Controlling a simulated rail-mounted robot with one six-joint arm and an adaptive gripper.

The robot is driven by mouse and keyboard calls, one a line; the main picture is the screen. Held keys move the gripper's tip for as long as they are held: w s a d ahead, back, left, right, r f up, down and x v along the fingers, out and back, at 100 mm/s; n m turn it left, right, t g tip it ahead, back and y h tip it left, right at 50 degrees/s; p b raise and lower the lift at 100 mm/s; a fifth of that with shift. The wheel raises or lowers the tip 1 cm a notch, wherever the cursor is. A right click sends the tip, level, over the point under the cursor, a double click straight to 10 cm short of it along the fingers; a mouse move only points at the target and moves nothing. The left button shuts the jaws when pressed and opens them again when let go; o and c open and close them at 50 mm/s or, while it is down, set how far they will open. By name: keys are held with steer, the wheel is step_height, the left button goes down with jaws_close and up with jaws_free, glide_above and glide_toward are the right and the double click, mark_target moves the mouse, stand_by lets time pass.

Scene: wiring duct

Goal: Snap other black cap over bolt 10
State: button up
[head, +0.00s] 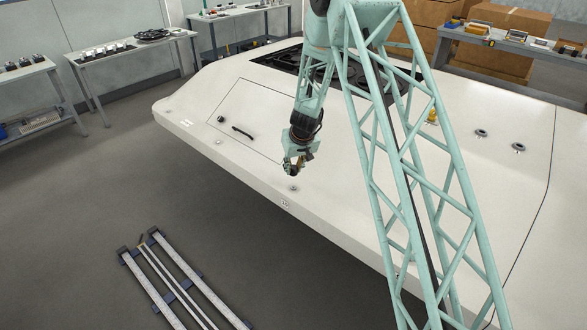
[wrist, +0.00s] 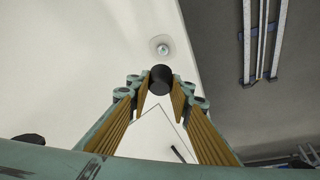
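My gripper (wrist: 161,82) is shut on a black cap (wrist: 160,79), held between the tips of its ribbed fingers. In the wrist view a pale round bolt fitting (wrist: 162,48) stands on the white panel just beyond the cap, apart from it in the picture. In the head view my gripper (head: 293,168) is low over the white panel, with a bolt fitting (head: 293,188) just in front of it near the panel's edge. The cap is not clear in the head view. No readable number confirms which bolt is bolt 10.
The large white panel (head: 340,190) carries a black handle (head: 242,132), a small dark knob (head: 221,119) and other fittings (head: 480,132). A black grille (head: 285,62) lies at its back. Rails (head: 180,285) lie on the floor. Side tables (head: 130,48) stand behind.

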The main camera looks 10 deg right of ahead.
steer(key=shift+b, duration=0.35)
steer(key=b, duration=0.6)
glide_above(292, 186)
steer(key=s, duration=0.1)
steer(key=shift+d+f, duration=0.15)
steer(key=shift+f, duration=1.3)
steer(key=shift+d+f, duration=0.1)
steer(key=shift+f, duration=1.3)
steer(key=shift+f+b, duration=1.4)
steer(key=shift+b, duration=0.8)
stand_by(0.7)
steer(key=o, duration=0.7)
steer(key=shift+s+r, duration=0.1)
steer(key=shift+r, duration=0.05)
